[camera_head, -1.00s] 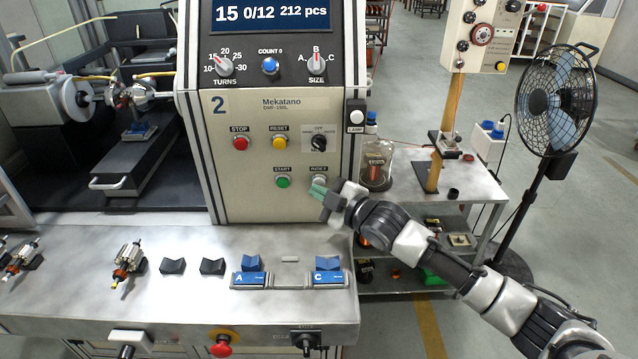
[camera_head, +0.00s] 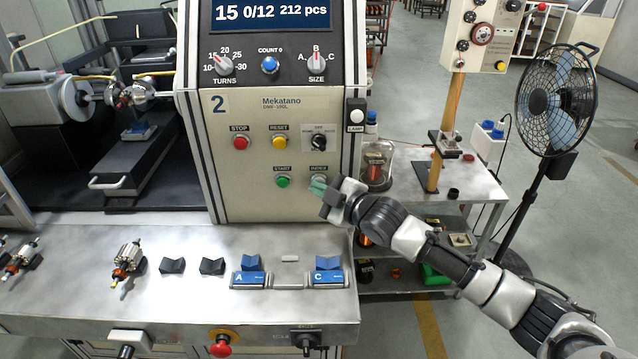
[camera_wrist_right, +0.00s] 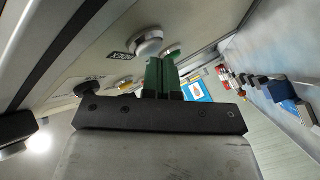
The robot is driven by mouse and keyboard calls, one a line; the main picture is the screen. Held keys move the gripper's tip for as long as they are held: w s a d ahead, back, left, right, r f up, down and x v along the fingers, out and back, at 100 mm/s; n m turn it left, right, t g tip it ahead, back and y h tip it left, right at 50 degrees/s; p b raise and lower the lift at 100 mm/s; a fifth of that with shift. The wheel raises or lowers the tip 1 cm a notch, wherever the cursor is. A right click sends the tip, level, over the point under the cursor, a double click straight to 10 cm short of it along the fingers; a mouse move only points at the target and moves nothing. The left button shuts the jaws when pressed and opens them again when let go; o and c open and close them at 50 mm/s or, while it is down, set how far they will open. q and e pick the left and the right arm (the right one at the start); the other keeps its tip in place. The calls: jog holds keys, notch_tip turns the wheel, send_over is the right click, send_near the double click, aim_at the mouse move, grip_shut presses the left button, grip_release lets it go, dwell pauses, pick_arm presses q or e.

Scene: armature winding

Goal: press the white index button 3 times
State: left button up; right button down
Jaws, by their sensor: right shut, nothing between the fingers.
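The white index button (camera_head: 319,180) sits on the machine's front panel below the black mode knob, under a small dark label. My right gripper (camera_head: 317,187) has green fingertips, shut with nothing between them, right by the button and partly covering it from the lower side. In the right wrist view the white button (camera_wrist_right: 149,42) shows beside the tips of the green fingers (camera_wrist_right: 161,72). A small gap seems to show between them there, but contact is hard to judge. My left gripper is in no view.
The green start button (camera_head: 283,182) is close on the left of the index button. The red stop (camera_head: 240,143) and yellow reset (camera_head: 279,142) buttons are above. The lamp box (camera_head: 356,115) juts from the panel's right edge. Blue blocks stand on the bench (camera_head: 190,300) below.

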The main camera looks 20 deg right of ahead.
jog(key=shift+w, duration=0.25)
jog(key=shift+s, duration=0.1)
dwell(0.3)
jog(key=shift+s+a+p, duration=0.2)
jog(key=shift+s+p, duration=0.3)
jog(key=shift+s, duration=0.3)
jog(key=s+p, duration=0.1)
jog(key=s, duration=0.1)
jog(key=s+a+p, duration=0.1)
jog(key=s, duration=0.1)
jog(key=shift+s+a+p, duration=0.2)
jog(key=shift+s+p, duration=0.1)
jog(key=shift+s, duration=0.1)
dwell(0.5)
